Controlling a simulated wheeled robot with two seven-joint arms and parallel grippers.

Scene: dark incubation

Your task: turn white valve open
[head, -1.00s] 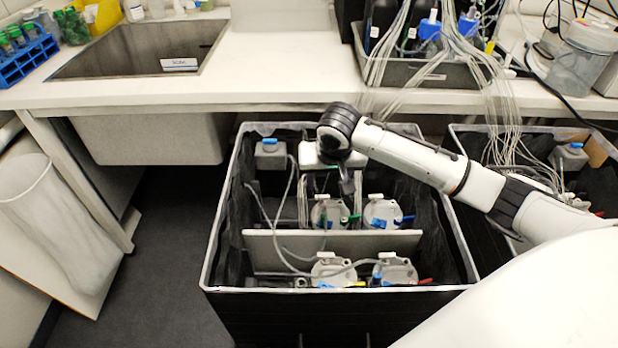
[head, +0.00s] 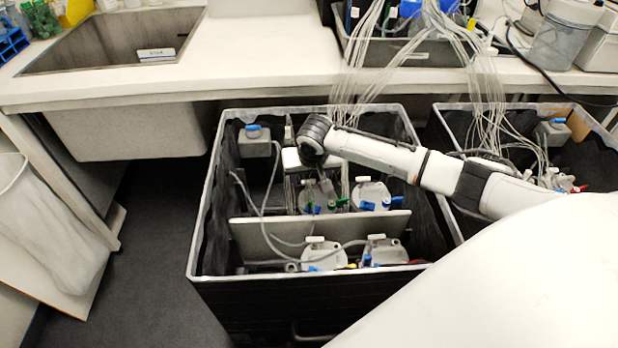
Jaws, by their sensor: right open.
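Several pale round-topped vessels stand in the black bin (head: 320,285), with small coloured valves on them. White valve handles show on the back right vessel (head: 362,180), the front left vessel (head: 315,239) and the front right vessel (head: 376,237). I cannot tell which one the task means. My right gripper (head: 326,191) reaches down into the bin over the back left vessel (head: 308,200). It is open, and its fingers are small and dark here. It partly hides that vessel's top, and I cannot tell whether it touches a valve. My left gripper is out of view.
A pale divider (head: 310,232) crosses the bin between the vessel rows. A grey bottle with a blue cap (head: 256,145) stands at the back left. Thin tubes hang from the bench tray (head: 400,52). A second bin (head: 450,125) is at the right. Floor (head: 150,250) is clear at left.

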